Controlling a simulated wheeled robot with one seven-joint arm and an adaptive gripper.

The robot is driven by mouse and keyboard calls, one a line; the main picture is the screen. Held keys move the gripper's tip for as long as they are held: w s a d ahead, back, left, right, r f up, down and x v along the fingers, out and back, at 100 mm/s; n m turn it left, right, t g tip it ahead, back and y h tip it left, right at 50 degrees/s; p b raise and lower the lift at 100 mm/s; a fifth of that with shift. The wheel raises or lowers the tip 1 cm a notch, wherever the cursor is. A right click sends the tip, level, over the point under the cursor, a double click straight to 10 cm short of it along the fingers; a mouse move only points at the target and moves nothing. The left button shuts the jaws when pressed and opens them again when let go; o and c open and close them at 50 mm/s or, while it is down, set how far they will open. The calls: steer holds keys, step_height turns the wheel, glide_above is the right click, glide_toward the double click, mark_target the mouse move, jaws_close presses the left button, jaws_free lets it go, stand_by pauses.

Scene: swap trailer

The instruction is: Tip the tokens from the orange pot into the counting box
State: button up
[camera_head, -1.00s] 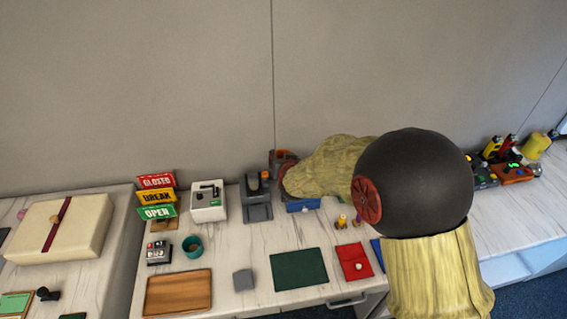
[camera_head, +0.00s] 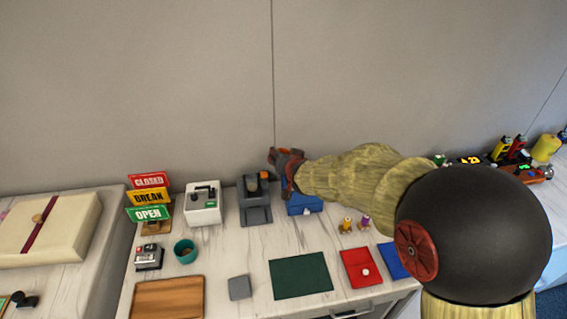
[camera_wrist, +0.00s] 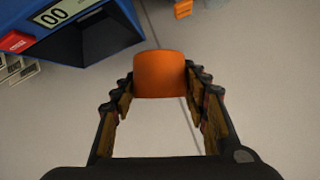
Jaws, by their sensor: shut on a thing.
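The orange pot (camera_wrist: 160,74) sits between my fingertips in the wrist view, and my gripper (camera_wrist: 160,88) is shut on it. Its tokens cannot be seen. The blue counting box (camera_wrist: 75,42) is at the upper left of the wrist view, with a display reading 00, a red button and a dark opening close to the left of the pot. In the head view the blue box (camera_head: 304,207) stands near the wall, partly covered by my arm. My gripper (camera_head: 277,160) is above and a little left of it there; the pot is hard to make out.
A grey stand with an orange part (camera_head: 255,208) is just left of the blue box. A white box (camera_head: 203,208), stacked signs (camera_head: 149,196) and a teal cup (camera_head: 185,251) stand further left.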

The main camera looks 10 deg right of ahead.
steer(key=shift+d+f+b, duration=0.1)
steer(key=shift+f+b, duration=0.1)
steer(key=shift+b, duration=0.1)
steer(key=shift+d+r+m+p, duration=0.1)
steer(key=shift+r+m+p, duration=0.15)
steer(key=shift+p, duration=0.35)
steer(key=shift+f+m+y+p, duration=0.15)
steer(key=shift+m+y+p, duration=0.1)
steer(key=shift+y+p, duration=0.15)
steer(key=shift+p, duration=0.75)
steer(key=shift+m+y+p, duration=0.3)
steer(key=shift+p, duration=0.35)
steer(key=shift+f+p, duration=0.1)
steer(key=shift+p, duration=0.55)
